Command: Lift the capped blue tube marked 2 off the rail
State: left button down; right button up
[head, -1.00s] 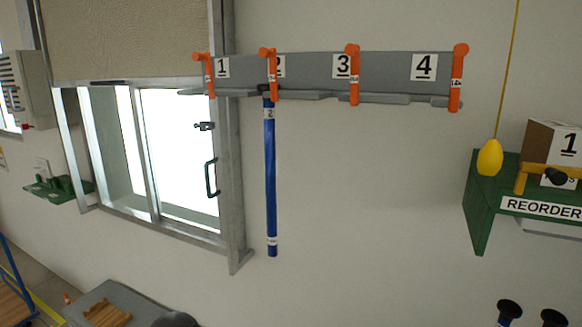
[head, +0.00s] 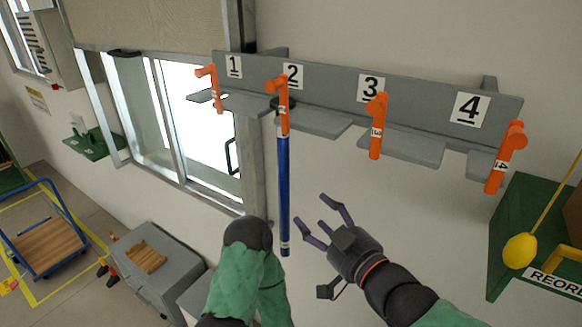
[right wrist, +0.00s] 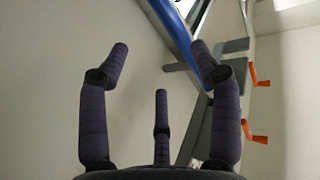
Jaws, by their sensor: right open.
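The blue tube (head: 284,185) hangs upright from the grey rail (head: 335,84) at the plate marked 2. It has a white label band near its lower end, and its top is partly hidden behind the orange lever (head: 283,108) at that place. My right gripper (head: 312,218) is open and empty, just right of the tube's lower part, with its fingers towards the tube and apart from it. In the right wrist view the tube (right wrist: 172,28) passes beyond the open fingertips of my right gripper (right wrist: 160,62). My left gripper is not in view.
Other orange levers stand at plates 1 (head: 211,87), 3 (head: 377,125) and 4 (head: 506,157). A window is at the left of the tube. A grey cabinet (head: 160,265) stands at lower left. A green shelf (head: 530,225) and a yellow pull weight (head: 519,251) are at right.

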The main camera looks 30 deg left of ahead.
aim_at(286, 182)
jog(key=shift+n+y, duration=0.3)
jog(key=shift+y, duration=0.1)
jog(key=a+r, duration=0.1)
jog(key=w+a+r, duration=0.1)
jog(key=a, duration=0.1)
jog(key=a+r+p, duration=0.1)
jog(key=a, duration=0.1)
jog(key=shift+w+a, duration=0.2)
jog(key=shift+w, duration=0.1)
jog(key=shift+f+p+x, duration=0.15)
jog(key=shift+p+x, duration=0.25)
jog(key=shift+x, duration=0.9)
jog(key=shift+f+p+x, duration=0.15)
jog(key=shift+p+x, duration=0.25)
jog(key=shift+x, duration=0.95)
jog(key=shift+w+d, duration=0.1)
jog(key=c, duration=1.3)
